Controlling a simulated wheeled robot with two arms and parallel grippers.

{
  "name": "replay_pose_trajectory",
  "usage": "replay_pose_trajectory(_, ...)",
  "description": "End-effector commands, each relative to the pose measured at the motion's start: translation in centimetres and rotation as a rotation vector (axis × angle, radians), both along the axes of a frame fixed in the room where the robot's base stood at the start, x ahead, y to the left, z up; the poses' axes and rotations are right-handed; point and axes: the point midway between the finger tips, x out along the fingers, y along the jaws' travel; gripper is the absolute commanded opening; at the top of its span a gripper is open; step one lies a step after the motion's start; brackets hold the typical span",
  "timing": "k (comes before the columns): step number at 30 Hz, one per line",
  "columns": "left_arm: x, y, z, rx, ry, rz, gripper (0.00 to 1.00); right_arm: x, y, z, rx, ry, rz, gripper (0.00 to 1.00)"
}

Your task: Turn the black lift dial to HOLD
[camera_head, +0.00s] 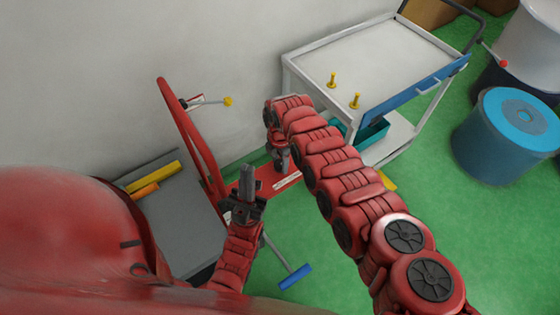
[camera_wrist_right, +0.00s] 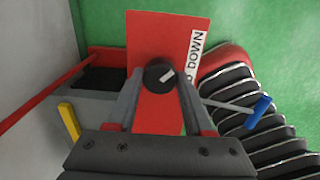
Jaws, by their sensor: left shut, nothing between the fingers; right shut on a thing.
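The black lift dial (camera_wrist_right: 154,70) sits on a red panel (camera_wrist_right: 158,30) in the right wrist view. Its white pointer mark slants toward the upper right. My right gripper (camera_wrist_right: 160,80) is shut on the dial, one finger on each side. A white label (camera_wrist_right: 196,55) along the panel's right edge reads "DOWN"; its lower lettering is partly hidden, and I cannot make out HOLD. In the head view my right gripper (camera_head: 281,160) points down at the red panel (camera_head: 262,184), and the dial is hidden there. My left gripper (camera_head: 246,185) is shut and empty, pointing up beside the panel.
A lever with a blue handle (camera_head: 295,277) sticks out near my left arm. Another lever has a yellow knob (camera_head: 228,101). A red frame bar (camera_head: 190,135) rises at left. A white cart (camera_head: 370,55) and blue drum (camera_head: 510,135) stand at right.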

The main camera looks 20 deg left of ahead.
Motion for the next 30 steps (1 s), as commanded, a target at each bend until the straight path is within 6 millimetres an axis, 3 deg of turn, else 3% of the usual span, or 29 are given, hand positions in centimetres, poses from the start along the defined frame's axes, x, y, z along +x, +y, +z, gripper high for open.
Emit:
replay_pose_trajectory(14,0.0,0.0,-0.7,0.0,0.0,0.0,0.0,0.0,-0.1,-0.2,-0.003,0.0,-0.13,0.0)
replay_pose_trajectory(30,0.0,0.0,-2.5,0.0,0.0,0.0,0.0,0.0,0.0,-0.3,0.0,0.001,-0.619,0.0)
